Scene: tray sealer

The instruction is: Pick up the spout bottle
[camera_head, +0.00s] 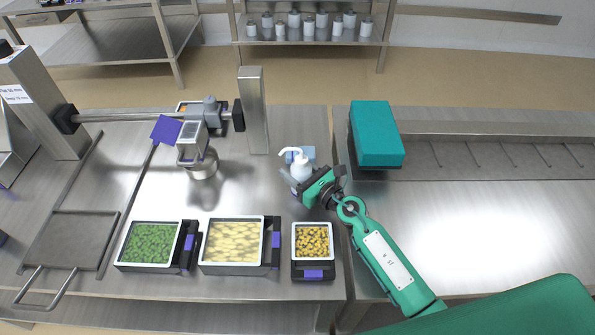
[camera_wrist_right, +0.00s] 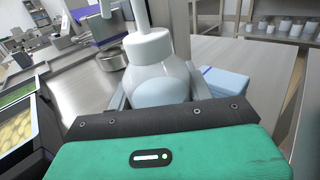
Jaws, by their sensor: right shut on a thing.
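The spout bottle (camera_head: 301,168) is white with a pump spout on top and stands upright on the steel table, right of the centre. My right gripper (camera_head: 300,190) is shut on the bottle from its near right side. In the right wrist view the bottle (camera_wrist_right: 157,70) fills the middle, its rounded shoulder and collar above the green and black gripper body (camera_wrist_right: 165,150). The bottle's lower part is hidden by the gripper, so I cannot tell whether its base touches the table. My left gripper is not in view.
Trays of green food (camera_head: 151,243), pale slices (camera_head: 234,240) and yellow pieces (camera_head: 313,241) line the front. A blue-white block (camera_head: 307,152) sits just behind the bottle. A metal post (camera_head: 253,110) and a sealer head (camera_head: 192,140) stand left. A teal box (camera_head: 376,135) is right.

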